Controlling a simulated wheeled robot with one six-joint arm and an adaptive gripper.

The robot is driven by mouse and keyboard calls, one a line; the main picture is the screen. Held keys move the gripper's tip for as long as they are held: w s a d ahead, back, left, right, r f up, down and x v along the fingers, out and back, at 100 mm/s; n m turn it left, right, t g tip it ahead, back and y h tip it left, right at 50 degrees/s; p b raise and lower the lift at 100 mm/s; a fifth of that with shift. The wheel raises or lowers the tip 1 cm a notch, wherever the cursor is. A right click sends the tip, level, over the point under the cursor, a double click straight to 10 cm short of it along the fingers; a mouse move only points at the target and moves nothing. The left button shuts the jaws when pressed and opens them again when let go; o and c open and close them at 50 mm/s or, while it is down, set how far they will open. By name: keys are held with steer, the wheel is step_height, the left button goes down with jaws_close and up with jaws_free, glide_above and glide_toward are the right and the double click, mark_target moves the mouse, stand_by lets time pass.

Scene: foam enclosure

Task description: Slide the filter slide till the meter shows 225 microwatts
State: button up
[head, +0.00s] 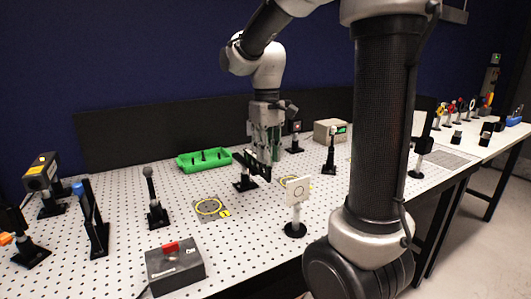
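My gripper (263,157) points down in the middle of the optical table, over a dark slide bar (249,164) that looks like the filter slide. The bar stands on a black-based post (245,184). The fingertips are at or just behind the bar; I cannot tell whether they touch it or how far apart they are.
A green tray (204,160) lies left of my gripper. A white target card (298,190) on a post stands in front to the right. A grey box with a red switch (174,267) sits at the front edge. Several optics posts stand at left. Yellow-ringed mark (210,207) is clear.

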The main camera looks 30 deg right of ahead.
steer(key=shift+o, duration=0.6)
step_height(320, 180, up, 12)
steer(key=shift+w+t, duration=0.4)
steer(key=shift+w, duration=0.05)
steer(key=f, duration=0.2)
steer(key=s+f, duration=0.1)
steer(key=f, duration=0.1)
steer(key=shift+s, duration=0.15)
step_height(320, 180, down, 8)
jaws_close()
